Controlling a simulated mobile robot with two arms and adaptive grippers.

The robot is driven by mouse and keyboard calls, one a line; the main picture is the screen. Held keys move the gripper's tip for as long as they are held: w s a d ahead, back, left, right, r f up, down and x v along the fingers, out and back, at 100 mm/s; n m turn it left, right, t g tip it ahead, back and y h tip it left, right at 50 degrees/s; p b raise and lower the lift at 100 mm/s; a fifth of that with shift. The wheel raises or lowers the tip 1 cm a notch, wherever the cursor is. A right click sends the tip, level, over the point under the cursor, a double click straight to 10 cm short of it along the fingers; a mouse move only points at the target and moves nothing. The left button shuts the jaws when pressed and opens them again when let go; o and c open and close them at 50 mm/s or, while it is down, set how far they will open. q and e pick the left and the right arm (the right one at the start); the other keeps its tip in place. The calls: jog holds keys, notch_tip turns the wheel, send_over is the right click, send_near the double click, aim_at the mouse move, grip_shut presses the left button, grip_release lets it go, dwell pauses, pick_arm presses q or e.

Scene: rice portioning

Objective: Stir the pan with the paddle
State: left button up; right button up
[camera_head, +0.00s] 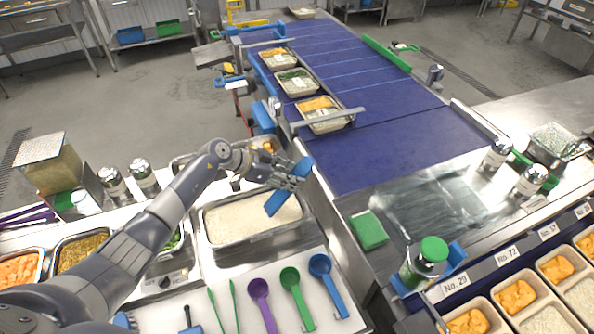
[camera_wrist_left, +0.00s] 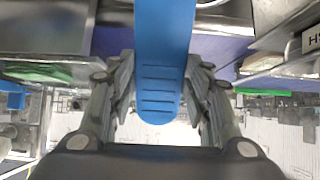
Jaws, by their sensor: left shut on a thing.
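My left gripper (camera_head: 287,180) is shut on a blue paddle (camera_head: 275,204), and the arm reaches in from the left. The paddle is tilted, one end above the fingers and the other below them, in front of the pan's right part. In the left wrist view the paddle's ridged blue end (camera_wrist_left: 160,90) lies between the two fingers. The steel pan (camera_head: 226,241) holds white rice and sits on the counter below the gripper. I cannot tell whether the paddle touches the rice. My right gripper is not in view.
Blue, green and purple scoops (camera_head: 290,280) lie in front of the pan. A blue conveyor (camera_head: 380,150) carries filled trays (camera_head: 322,124) at the back. A green sponge (camera_head: 369,231) and a green-capped bottle (camera_head: 433,250) stand to the right. Shakers (camera_head: 145,174) stand at left.

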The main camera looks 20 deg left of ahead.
pick_arm(q)
jog(key=shift+s+a, duration=0.6)
jog(key=shift+a, duration=0.25)
notch_tip(320, 180, up, 12)
dwell(0.4)
